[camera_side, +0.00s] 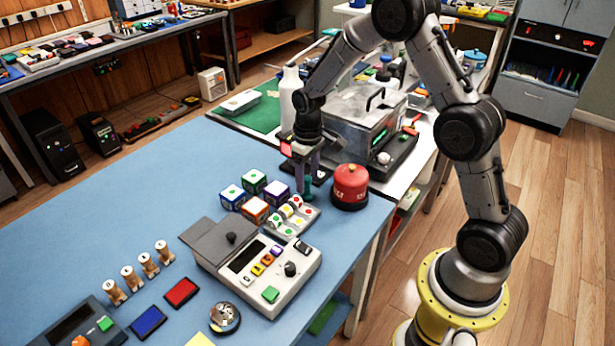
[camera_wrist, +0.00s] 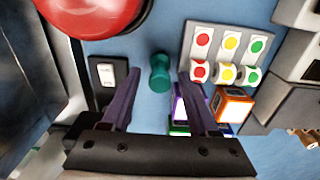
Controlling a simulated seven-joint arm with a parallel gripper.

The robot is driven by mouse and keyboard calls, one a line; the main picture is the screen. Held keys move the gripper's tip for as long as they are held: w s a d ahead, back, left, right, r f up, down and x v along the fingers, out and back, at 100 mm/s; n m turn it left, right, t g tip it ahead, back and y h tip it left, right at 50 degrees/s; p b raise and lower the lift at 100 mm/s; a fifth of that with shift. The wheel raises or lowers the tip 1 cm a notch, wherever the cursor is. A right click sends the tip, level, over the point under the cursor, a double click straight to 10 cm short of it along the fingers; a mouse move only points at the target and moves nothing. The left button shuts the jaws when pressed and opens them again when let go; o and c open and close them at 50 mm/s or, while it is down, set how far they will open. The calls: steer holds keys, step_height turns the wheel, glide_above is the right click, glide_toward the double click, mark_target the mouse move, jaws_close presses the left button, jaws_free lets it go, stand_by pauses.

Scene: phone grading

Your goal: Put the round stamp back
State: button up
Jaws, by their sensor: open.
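A small teal piece with a rounded, waisted handle, which looks like the round stamp (camera_side: 307,187), stands on the blue table (camera_side: 190,180) beside the red domed container. In the wrist view the teal stamp (camera_wrist: 160,76) lies between my two purple fingers, with a gap on each side. My gripper (camera_side: 310,172) is open, pointing down at the stamp, and holds nothing. In the side view my fingers partly hide the stamp, and I cannot tell how far above the table the fingertips are.
The red domed container (camera_side: 350,187) stands close right of my gripper. A sticker dispenser (camera_side: 292,215) with red, yellow and green dots and several coloured cubes (camera_side: 254,181) stand close by. A metal box (camera_side: 352,118) is behind. Several wooden pegs (camera_side: 133,278) stand front left. The table's left is clear.

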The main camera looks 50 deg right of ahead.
mark_target(308, 178)
steer(key=shift+r, duration=0.1)
step_height(308, 178, up, 12)
steer(key=s+a+r+t, duration=0.3)
steer(key=s+a+r, duration=0.2)
steer(key=s+r, duration=0.6)
steer(key=s+a+f+t, duration=0.1)
steer(key=s+a+t, duration=0.1)
steer(key=s, duration=1.3)
steer(key=shift+a+f, duration=0.3)
steer(key=shift+a, duration=0.1)
